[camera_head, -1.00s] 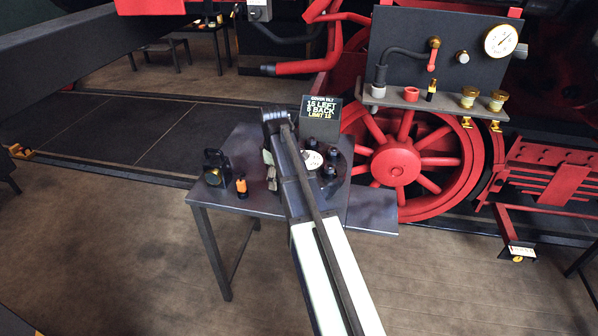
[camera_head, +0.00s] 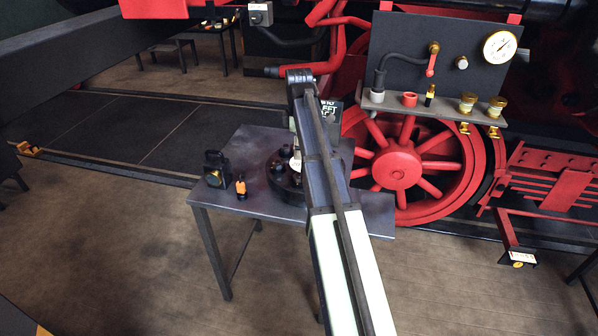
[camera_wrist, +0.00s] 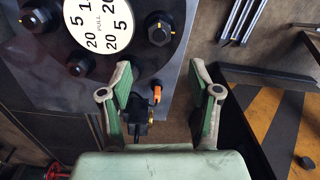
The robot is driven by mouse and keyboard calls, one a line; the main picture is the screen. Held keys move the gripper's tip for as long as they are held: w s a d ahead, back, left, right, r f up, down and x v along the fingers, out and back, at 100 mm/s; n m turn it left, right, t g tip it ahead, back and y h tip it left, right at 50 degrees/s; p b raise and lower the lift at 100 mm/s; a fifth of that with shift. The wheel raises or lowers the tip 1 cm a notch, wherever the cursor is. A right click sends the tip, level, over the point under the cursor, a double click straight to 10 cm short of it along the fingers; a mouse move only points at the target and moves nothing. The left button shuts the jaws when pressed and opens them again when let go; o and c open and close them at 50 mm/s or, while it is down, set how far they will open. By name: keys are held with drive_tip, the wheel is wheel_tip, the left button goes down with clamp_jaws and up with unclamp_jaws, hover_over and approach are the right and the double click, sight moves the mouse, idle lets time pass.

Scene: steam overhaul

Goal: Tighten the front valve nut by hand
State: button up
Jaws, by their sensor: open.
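The round dark valve cover (camera_head: 284,188) sits on the metal table, partly hidden by my arm in the head view. Black nuts stand around its white tilt dial (camera_wrist: 97,22). In the wrist view, one nut (camera_wrist: 158,33) is right of the dial, another (camera_wrist: 78,67) below it, and a third (camera_wrist: 38,20) at left. I cannot tell which is the front nut. The gripper is hidden behind my arm in the head view.
A small orange-and-black item (camera_head: 240,187) and a black lamp-like item (camera_head: 214,168) stand on the table (camera_head: 262,208) at left. A tilt display (camera_head: 331,112) is partly covered by my arm. A red wheel (camera_head: 398,165) and gauge panel (camera_head: 440,55) stand behind at right.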

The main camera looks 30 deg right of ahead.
sight(299, 175)
wheel_tip(299, 175, down, 11)
drive_tip(key=shift+r+p, duration=0.1)
drive_tip(key=shift+p, duration=1.1)
drive_tip(key=c, duration=1.2)
